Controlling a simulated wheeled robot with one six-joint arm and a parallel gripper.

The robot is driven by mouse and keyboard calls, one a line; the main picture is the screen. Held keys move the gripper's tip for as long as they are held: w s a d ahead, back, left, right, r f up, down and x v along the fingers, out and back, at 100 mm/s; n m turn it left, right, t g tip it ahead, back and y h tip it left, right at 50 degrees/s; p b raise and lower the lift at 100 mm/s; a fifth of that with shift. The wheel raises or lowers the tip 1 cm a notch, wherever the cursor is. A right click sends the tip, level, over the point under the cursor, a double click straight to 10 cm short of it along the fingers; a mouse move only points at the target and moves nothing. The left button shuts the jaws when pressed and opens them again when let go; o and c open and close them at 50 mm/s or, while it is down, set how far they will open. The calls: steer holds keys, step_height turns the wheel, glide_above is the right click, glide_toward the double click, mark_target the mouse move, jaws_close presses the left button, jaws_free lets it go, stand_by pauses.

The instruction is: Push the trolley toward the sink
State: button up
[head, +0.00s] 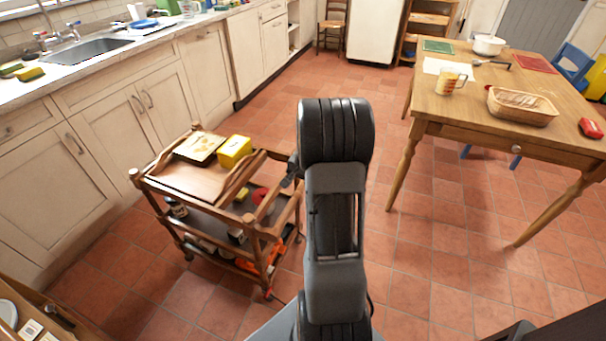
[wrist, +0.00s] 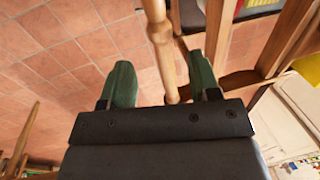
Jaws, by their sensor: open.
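The wooden trolley (head: 186,188) stands in front of the cupboards in the head view, with a tray top and lower shelves. The sink (head: 85,51) is set in the counter at the upper left, beyond the trolley. My gripper (wrist: 160,78) is open in the wrist view, with its two green fingertips on either side of a turned wooden trolley post (wrist: 159,32). The fingers look apart from the post; contact cannot be told. In the head view my arm hides most of the gripper, at the trolley's right side.
A yellow box (head: 234,151) lies on the trolley's top, and several items sit on its lower shelves. A wooden table (head: 462,107) with dishes stands at the right. Tiled floor (head: 250,112) is clear between trolley, cupboards and table.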

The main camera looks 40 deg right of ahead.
mark_target(297, 193)
steer(key=f, duration=0.4)
steer(key=w+f+b, duration=0.1)
steer(key=f, duration=0.1)
steer(key=shift+a+f, duration=0.15)
steer(key=shift+a, duration=0.15)
